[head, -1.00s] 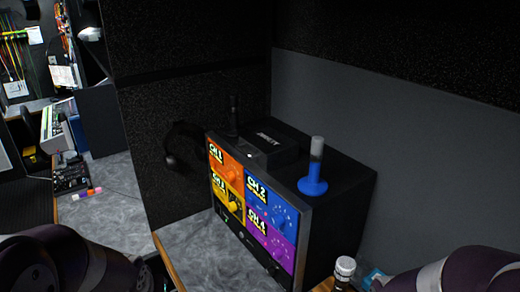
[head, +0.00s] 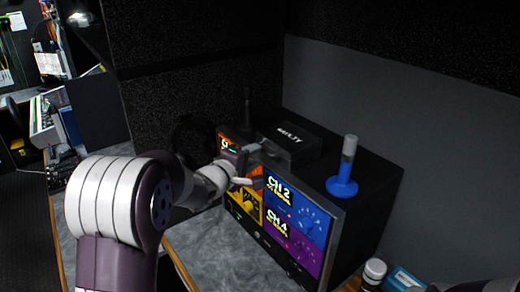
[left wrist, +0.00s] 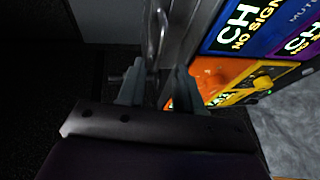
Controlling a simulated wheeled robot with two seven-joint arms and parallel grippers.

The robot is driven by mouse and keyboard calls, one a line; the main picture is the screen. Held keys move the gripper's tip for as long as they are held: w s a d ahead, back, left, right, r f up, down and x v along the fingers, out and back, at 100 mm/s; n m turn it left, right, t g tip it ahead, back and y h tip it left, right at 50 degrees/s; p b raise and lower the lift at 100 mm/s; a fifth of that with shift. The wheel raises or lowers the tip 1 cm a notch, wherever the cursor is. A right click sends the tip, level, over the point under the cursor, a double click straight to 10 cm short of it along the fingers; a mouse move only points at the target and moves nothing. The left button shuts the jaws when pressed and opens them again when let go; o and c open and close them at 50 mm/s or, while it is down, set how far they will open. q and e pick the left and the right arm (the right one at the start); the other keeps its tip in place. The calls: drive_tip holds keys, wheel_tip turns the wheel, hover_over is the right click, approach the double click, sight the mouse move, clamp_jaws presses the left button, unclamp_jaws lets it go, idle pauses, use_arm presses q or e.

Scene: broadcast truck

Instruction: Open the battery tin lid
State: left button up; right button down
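A dark box with white lettering (head: 292,143) that seems to read "FAULTY" sits on top of the black monitor; it looks like the tin, and its lid appears shut. My left gripper (head: 250,165) is at the monitor's upper front edge, just in front and left of the box. In the left wrist view its two grey fingers (left wrist: 158,85) stand apart with a gap. A shiny metal piece (left wrist: 158,32) shows just beyond the gap; I cannot tell whether it belongs to the tin. No grip on anything shows. My right gripper is out of view.
The monitor (head: 325,250) shows coloured channel panels. A blue-based stick with a grey top (head: 343,170) stands on it, right of the box. A white-capped bottle (head: 374,272) and a blue box (head: 405,280) are at the lower right. A dark padded wall is behind.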

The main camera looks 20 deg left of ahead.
sight(263, 151)
use_arm(q)
drive_tip(key=x, duration=0.4)
drive_tip(key=shift+s+d+r+p, duration=0.1)
drive_tip(key=shift+d+r+p, duration=0.05)
drive_tip(key=shift+d+p, duration=0.15)
drive_tip(key=shift+a, duration=0.15)
clamp_jaws()
idle(1.0)
